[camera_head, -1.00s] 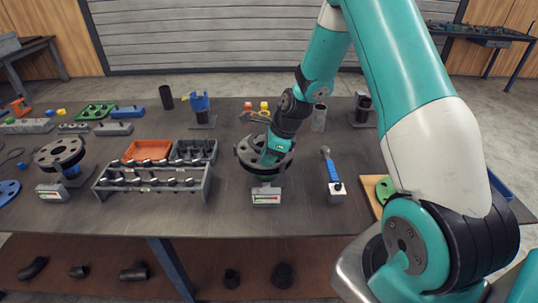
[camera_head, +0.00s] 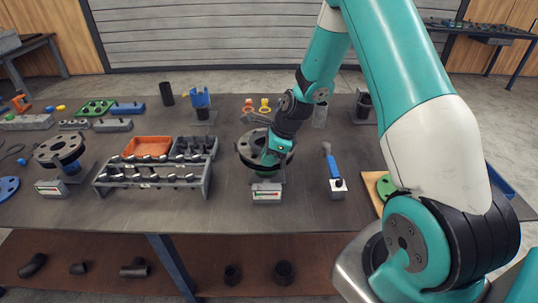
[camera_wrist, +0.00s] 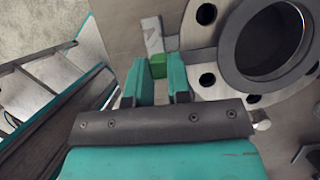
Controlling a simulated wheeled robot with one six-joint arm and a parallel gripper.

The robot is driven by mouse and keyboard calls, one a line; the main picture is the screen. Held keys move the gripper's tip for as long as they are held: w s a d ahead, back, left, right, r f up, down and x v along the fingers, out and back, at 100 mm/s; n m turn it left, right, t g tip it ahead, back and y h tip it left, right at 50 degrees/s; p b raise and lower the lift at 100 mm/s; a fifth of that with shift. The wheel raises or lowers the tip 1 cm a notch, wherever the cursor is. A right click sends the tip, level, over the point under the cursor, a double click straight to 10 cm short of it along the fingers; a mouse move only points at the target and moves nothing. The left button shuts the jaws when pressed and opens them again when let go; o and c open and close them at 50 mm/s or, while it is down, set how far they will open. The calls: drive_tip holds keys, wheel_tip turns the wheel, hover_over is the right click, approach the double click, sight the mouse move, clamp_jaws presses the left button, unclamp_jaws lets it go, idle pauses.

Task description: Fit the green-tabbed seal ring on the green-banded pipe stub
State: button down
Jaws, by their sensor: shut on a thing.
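My gripper (camera_head: 270,158) is at the front of the middle dark flange (camera_head: 247,150), pointing down. In the wrist view my gripper (camera_wrist: 159,78) has its two teal fingers closed about a small green tab (camera_wrist: 158,66). A dark grey strip runs from beside the tab toward a dark ring (camera_wrist: 233,48) around the round opening of the flange. I cannot tell whether the ring is fully seated. The green band on the stub is not clear; a little green shows under the flange in the head view. My fingers hide part of the tab.
A second flange (camera_head: 58,148) stands at left. A rack of dark pieces (camera_head: 150,187) and an orange bin (camera_head: 148,146) stand left of my gripper. A blue-handled tool (camera_head: 332,166) stands to the right. Orange (camera_head: 248,106) and yellow (camera_head: 265,105) pieces lie behind.

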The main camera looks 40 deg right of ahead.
drive_tip(key=shift+f, duration=0.15)
idle(0.5)
drive_tip(key=shift+f, duration=0.25)
drive_tip(key=c, duration=1)
unclamp_jaws()
drive_tip(key=shift+r, duration=0.1)
drive_tip(key=a+p+v, duration=0.1)
drive_tip(key=p+v, duration=0.1)
drive_tip(key=v, duration=0.6)
drive_tip(key=w+a+r+p+v, duration=0.1)
drive_tip(key=p+v, duration=0.2)
drive_tip(key=v, duration=0.6)
drive_tip(key=w+p+v, duration=0.1)
drive_tip(key=p+v, duration=0.2)
drive_tip(key=v, duration=0.5)
drive_tip(key=shift+a+r, duration=0.35)
drive_tip(key=shift+r, duration=0.1)
